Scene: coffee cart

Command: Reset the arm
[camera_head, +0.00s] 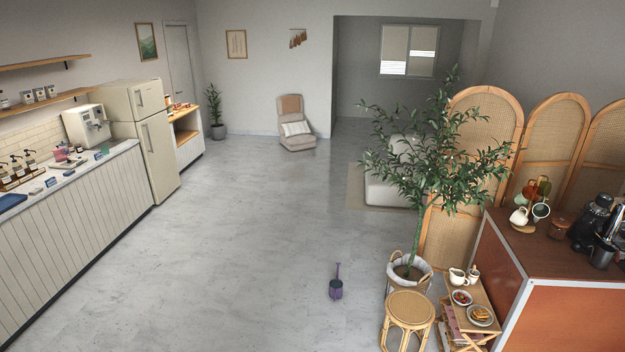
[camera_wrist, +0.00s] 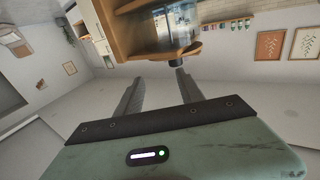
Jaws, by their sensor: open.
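My gripper (camera_wrist: 163,95) shows only in the wrist view. Its two dark fingers are spread apart with nothing between them, in front of a green body with a small lit panel. The fingers point toward a pale wall below a wooden shelf unit (camera_wrist: 125,32). A clear, bluish container (camera_wrist: 175,24) stands on the wooden surface just beyond the fingertips, apart from them as far as I can see. The wrist view is tilted. My arm does not show in the head view.
In the head view, a long counter (camera_head: 75,225) runs along the left, with a fridge (camera_head: 152,150) beyond it. A plant (camera_head: 420,165), a rattan stool (camera_head: 409,310) and a brown cart (camera_head: 560,270) fill the right. A small purple object (camera_head: 336,288) stands on the otherwise clear floor.

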